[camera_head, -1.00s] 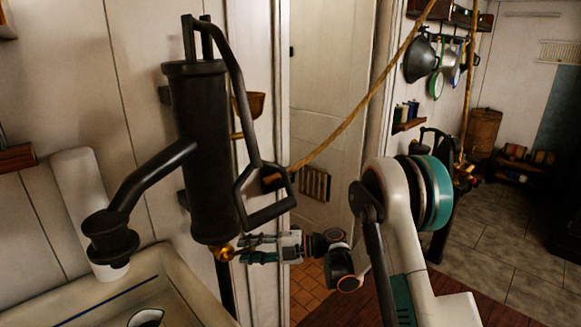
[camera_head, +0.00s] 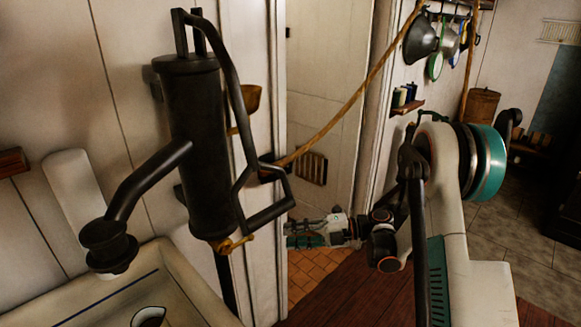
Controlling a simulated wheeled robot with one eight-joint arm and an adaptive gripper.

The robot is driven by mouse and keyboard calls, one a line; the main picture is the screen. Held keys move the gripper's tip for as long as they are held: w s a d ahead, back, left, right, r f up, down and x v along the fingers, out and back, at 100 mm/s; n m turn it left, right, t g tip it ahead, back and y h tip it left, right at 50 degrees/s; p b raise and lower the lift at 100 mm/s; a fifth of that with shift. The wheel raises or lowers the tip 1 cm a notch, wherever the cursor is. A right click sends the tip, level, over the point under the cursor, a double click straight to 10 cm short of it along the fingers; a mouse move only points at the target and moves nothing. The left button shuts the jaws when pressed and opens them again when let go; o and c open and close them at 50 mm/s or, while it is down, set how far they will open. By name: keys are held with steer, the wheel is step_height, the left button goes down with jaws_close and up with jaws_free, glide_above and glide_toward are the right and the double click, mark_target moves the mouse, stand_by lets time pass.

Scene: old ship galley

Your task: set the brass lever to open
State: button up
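A small brass lever (camera_head: 233,244) sits at the bottom of the black hand pump (camera_head: 200,150). In the head camera view it shows as a thin brass bar reaching to the right from under the pump body. My gripper (camera_head: 290,234) is to the right of the lever, with a clear gap between them, and does not touch it. Its fingers point left toward the pump.
The pump's long bent handle (camera_head: 268,216) hangs just above and left of my gripper. A pale sink (camera_head: 120,300) lies below the spout. A rope (camera_head: 345,108) crosses the doorway behind. Open floor (camera_head: 340,290) lies below my gripper.

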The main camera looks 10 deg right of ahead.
steer(key=w+r+m+t, duration=0.2)
steer(key=w+r+t, duration=0.1)
steer(key=r, duration=0.5)
steer(key=w+r+m+t, duration=0.3)
steer(key=r+t, duration=0.2)
steer(key=r, duration=0.4)
steer(key=shift+w+r+b, duration=0.25)
steer(key=shift+r+b, duration=0.05)
steer(key=shift+b, duration=0.1)
